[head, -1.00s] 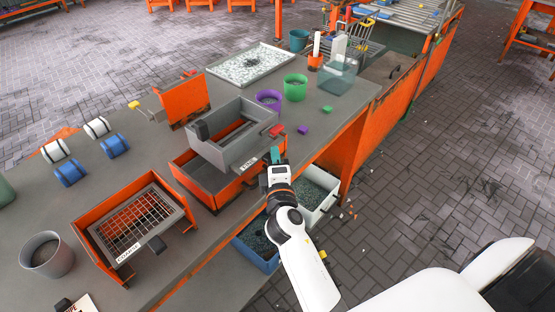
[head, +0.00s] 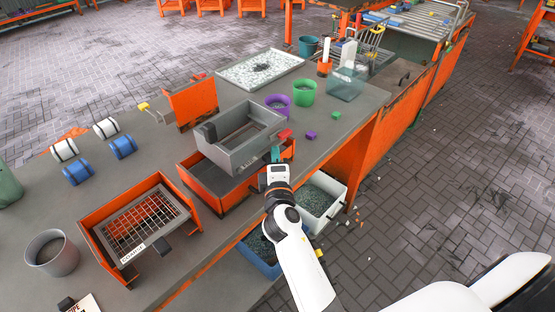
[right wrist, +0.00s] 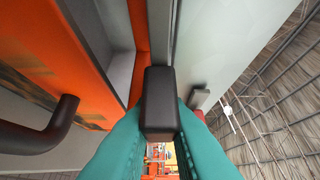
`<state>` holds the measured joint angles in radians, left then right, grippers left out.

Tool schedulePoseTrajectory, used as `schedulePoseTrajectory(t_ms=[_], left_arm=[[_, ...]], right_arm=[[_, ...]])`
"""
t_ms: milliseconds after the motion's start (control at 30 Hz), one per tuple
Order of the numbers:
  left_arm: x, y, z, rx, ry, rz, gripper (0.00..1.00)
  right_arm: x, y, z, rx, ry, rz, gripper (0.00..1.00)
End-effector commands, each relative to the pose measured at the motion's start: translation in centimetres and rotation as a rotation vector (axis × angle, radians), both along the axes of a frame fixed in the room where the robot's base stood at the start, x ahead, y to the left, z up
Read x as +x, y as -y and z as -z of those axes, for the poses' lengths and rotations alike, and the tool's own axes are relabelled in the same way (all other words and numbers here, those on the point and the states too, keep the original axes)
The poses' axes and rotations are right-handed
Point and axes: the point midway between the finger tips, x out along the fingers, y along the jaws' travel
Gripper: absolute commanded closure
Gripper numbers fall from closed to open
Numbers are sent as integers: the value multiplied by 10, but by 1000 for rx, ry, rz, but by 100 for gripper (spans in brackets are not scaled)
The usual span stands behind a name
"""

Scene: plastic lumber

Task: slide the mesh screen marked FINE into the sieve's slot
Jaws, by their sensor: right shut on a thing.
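The grey sieve (head: 222,150) is an open box standing over an orange-fronted tray on the bench. A small pale label (head: 247,163), too small to read now, shows at its near right end, low beside my gripper. It appears to be on the FINE screen, whose mesh is mostly hidden; I cannot tell how deep it sits in the slot. My right gripper (head: 276,157), with teal fingers, is at that end. In the right wrist view its fingers are shut on the screen's black handle (right wrist: 160,100). My left gripper is not in view.
A screen marked COARSE (head: 132,250) lies in an orange holder at left. Purple (head: 278,106) and green (head: 304,93) cups, a red block (head: 285,134) and a purple block (head: 311,135) stand near the sieve. Bins (head: 320,205) sit below the bench edge.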

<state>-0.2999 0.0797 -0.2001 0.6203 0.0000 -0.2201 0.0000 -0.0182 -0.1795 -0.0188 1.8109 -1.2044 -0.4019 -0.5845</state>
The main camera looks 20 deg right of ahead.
Motion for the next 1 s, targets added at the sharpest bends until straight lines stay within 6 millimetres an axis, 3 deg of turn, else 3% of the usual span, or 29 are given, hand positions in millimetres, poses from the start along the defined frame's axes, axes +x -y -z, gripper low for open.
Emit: schedulePoseTrajectory(t_ms=[400,433,567,1000], left_arm=[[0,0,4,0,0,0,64],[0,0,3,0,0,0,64],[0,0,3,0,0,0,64],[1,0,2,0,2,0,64]], right_arm=[[10,-4,0,1,1,0,100],[10,-4,0,1,1,0,82],[10,-4,0,0,1,0,61],[10,-2,0,-1,0,-1,60]])
